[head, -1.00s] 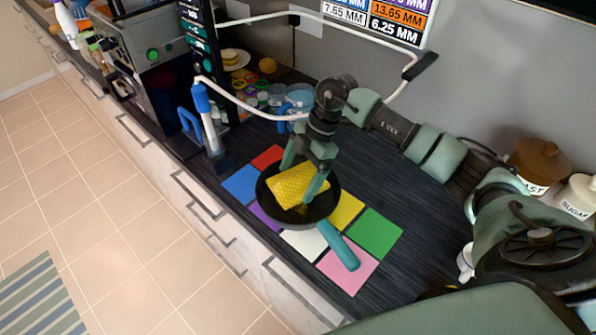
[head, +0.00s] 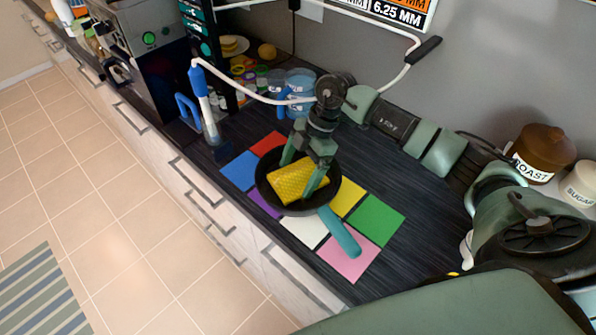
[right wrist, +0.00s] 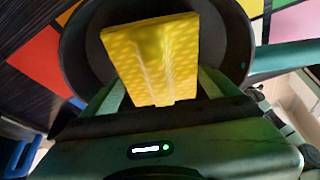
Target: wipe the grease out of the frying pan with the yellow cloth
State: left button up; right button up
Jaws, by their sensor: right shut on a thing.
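The black frying pan (head: 322,203) sits on the coloured squares on the dark counter. Its teal handle (head: 341,234) points toward the front right. The yellow cloth (head: 292,184) is a textured pad inside the pan. My right gripper (head: 298,177) reaches down over the pan and is shut on the cloth. In the right wrist view the cloth (right wrist: 155,55) stands out between the fingers, with the pan's dark wall (right wrist: 76,50) around it. Whether the cloth touches the pan floor is unclear. I cannot make out grease; cloth and fingers hide part of the inside. My left gripper is out of view.
A blue-and-white upright tool (head: 204,105) stands left of the pan. Blue cups (head: 300,82) and small jars stand behind it. A brown canister (head: 540,153) and a white sugar jar (head: 580,185) are at the far right. The counter right of the green square (head: 376,219) is clear.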

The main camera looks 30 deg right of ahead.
pick_arm(q)
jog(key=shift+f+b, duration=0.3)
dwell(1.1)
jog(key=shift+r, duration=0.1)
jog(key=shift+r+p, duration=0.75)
jog(key=shift+p, duration=0.1)
dwell(0.3)
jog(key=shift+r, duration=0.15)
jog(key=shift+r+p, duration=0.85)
jog(key=shift+p, duration=0.15)
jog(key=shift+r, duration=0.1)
